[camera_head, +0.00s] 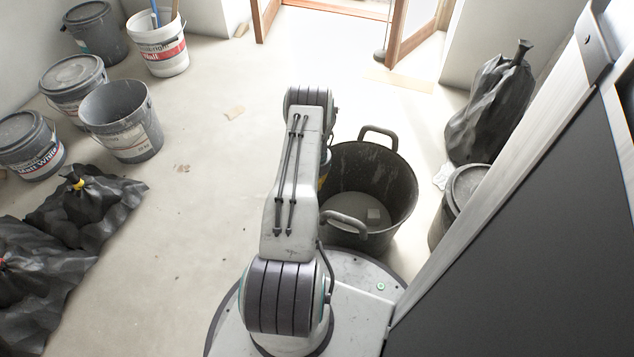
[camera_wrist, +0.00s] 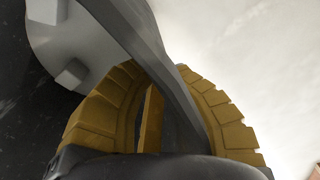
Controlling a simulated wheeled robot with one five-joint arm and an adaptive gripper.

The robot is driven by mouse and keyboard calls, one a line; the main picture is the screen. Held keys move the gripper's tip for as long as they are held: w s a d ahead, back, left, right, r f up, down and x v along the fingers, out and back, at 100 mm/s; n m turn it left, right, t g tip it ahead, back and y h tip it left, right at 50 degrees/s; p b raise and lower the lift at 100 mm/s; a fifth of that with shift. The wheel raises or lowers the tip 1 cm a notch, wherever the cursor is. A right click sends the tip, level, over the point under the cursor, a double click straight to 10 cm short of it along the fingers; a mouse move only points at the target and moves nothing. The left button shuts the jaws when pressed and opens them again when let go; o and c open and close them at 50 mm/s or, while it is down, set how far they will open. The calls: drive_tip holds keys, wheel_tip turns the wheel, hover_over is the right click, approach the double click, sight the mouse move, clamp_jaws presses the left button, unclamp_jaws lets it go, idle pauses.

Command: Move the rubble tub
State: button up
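The rubble tub (camera_head: 398,180) is a round, dark, scuffed bucket with a loop handle at its far side and another at its near side. It stands upright on the floor just right of my arm, close to my base. A small pale square lies on its greyish bottom. My gripper is hidden behind my arm in the head view, where a bit of yellow shows at the tub's left side. In the wrist view my gripper (camera_wrist: 168,80) shows two yellow ribbed fingers on either side of a dark grey bar. I cannot tell whether they press on it.
A lidded bucket (camera_head: 468,185) and a black bag (camera_head: 490,110) stand to the tub's right. Buckets, one of them an open grey bucket (camera_head: 125,120), and black bags (camera_head: 85,210) line the left. The floor between is mostly clear, with small scraps. An open doorway is at the back.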

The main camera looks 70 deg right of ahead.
drive_tip(key=o, duration=0.5)
drive_tip(key=shift+s+f, duration=0.1)
drive_tip(key=shift+s, duration=0.05)
drive_tip(key=shift+r, duration=4)
